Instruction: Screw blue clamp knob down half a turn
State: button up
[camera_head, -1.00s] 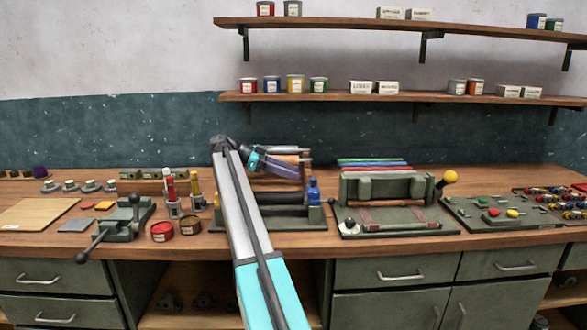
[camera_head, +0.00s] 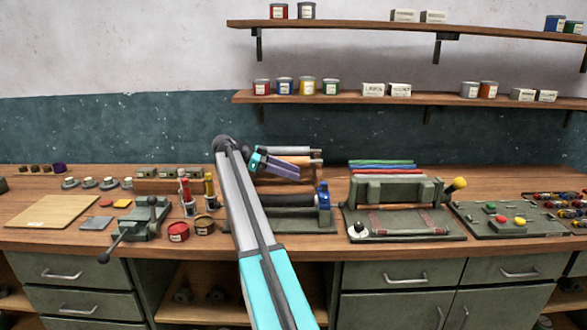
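The blue clamp knob (camera_head: 323,195) stands upright at the right end of a dark green roller fixture (camera_head: 319,218) on the bench, right of my arm. My gripper (camera_head: 298,172), a small dark purple end past a cyan wrist, points right in front of the fixture's upper rollers. It appears above and left of the knob, with a visible gap in the picture. Its fingers are too small and dark to show whether they are open. My forearm hides the fixture's left part.
Left of my arm are red and yellow bottles (camera_head: 209,189), two tins (camera_head: 178,232) and a green vise (camera_head: 141,219). Right of the knob stands a press (camera_head: 402,222) with a yellow ball handle (camera_head: 459,183). Two shelves (camera_head: 400,99) hang above. The bench front edge is mostly clear.

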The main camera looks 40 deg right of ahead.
jog(key=shift+w+a+r+p, duration=0.25)
jog(key=shift+a+r+p, duration=0.05)
jog(key=shift+p, duration=0.6)
jog(key=p+v, duration=0.1)
jog(key=p, duration=0.3)
jog(key=shift+w+a+r+p, duration=0.15)
jog(key=shift+w+a+p, duration=0.05)
jog(key=shift+p, duration=0.1)
jog(key=shift+w+a+p, duration=0.2)
jog(key=shift+a+p, duration=0.1)
jog(key=shift+p, duration=0.5)
